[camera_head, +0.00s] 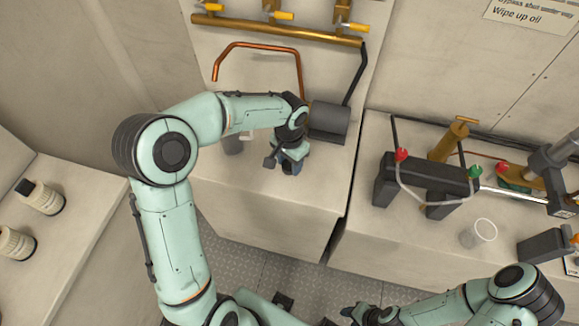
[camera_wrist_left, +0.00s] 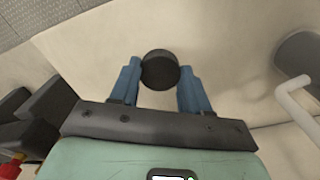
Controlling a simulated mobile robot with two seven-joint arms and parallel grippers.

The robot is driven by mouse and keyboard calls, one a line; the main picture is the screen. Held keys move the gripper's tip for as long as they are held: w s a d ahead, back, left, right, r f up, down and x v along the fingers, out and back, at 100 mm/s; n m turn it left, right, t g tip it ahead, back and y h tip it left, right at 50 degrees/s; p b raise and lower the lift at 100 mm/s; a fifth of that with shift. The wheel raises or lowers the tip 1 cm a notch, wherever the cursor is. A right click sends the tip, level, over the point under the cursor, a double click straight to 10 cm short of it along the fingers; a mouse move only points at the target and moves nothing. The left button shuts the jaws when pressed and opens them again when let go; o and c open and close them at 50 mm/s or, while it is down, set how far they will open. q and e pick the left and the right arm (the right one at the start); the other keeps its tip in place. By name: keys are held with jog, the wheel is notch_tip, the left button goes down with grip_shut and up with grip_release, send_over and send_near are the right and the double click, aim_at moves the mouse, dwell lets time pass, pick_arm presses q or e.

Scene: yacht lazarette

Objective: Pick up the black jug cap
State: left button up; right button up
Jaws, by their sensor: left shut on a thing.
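The black jug cap (camera_wrist_left: 160,70) is a round dark disc between the two blue fingers of my left gripper (camera_wrist_left: 160,85) in the left wrist view. The fingers touch it on both sides, so the gripper is shut on it. In the head view my left gripper (camera_head: 292,166) points down over the pale bench top at the centre, and it hides the cap there. My right gripper (camera_head: 362,314) shows at the bottom edge of the head view, small and dark; its fingers are not clear.
A grey cylinder (camera_head: 232,144) with a white handle stands left of my left gripper. A dark grey cylinder (camera_head: 329,120) lies behind it. A black rack (camera_head: 430,178) and a clear cup (camera_head: 478,234) are on the right bench. White bottles (camera_head: 42,198) stand at far left.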

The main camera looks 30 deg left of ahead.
aim_at(290, 165)
pick_arm(q)
notch_tip(290, 165, up, 16)
jog(key=p, duration=0.1)
jog(key=shift+p, duration=0.4)
pick_arm(e)
jog(key=shift+w+r, duration=1.05)
jog(key=shift+r, duration=0.2)
pick_arm(q)
jog(key=shift+f, duration=0.1)
